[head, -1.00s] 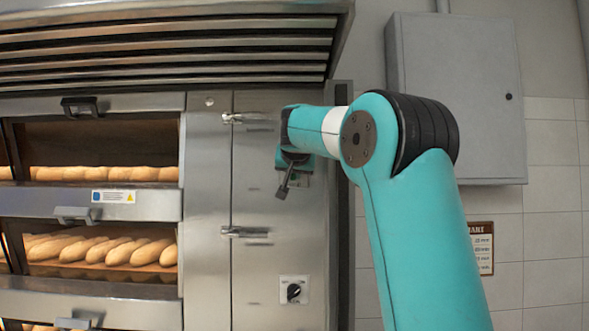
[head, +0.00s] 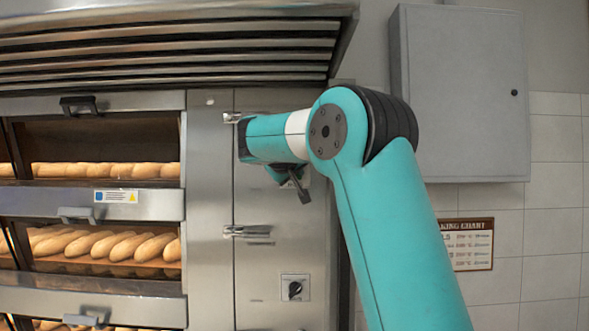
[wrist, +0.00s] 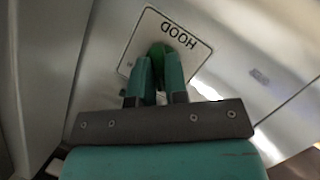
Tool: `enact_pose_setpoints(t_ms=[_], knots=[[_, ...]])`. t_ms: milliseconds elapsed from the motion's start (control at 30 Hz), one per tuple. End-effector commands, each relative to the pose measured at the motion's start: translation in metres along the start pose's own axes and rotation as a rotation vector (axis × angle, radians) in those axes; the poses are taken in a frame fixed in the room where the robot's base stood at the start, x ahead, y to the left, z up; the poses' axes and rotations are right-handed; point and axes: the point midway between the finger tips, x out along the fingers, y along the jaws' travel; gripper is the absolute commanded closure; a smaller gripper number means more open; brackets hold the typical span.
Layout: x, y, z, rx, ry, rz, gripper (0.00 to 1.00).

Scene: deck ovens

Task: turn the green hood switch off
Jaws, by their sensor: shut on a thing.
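The green hood switch (wrist: 160,50) sits on a white plate (wrist: 186,37) marked "HOOD", which appears upside down in the wrist view. My gripper (wrist: 160,75) is shut on the switch, with a finger on each side of it. The fingers hide much of the switch, so its exact angle cannot be told. In the head view my teal arm covers the switch and most of its plate on the steel panel.
A black knob on a plate (head: 295,288) is lower on the same steel panel. Two bar handles (head: 247,232) stick out nearby. Oven decks with loaves (head: 110,245) are at left. A grey wall cabinet (head: 460,90) and a baking chart (head: 470,245) are at right.

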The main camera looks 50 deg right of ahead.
Motion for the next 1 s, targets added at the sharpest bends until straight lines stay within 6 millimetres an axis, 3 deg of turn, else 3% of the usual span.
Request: enact_pose_setpoints(t_ms=[767,800,867,1000], knots=[[0.0002,-0.0007,-0.0003,-0.089,0.002,0.037,1.0],[0.0002,-0.0007,-0.0004,-0.089,0.002,0.037,0.77],[0.0002,-0.0007,-0.0003,-0.088,0.002,0.036,0.63],[0.0002,-0.0007,-0.0002,-0.088,0.001,0.036,0.61]])
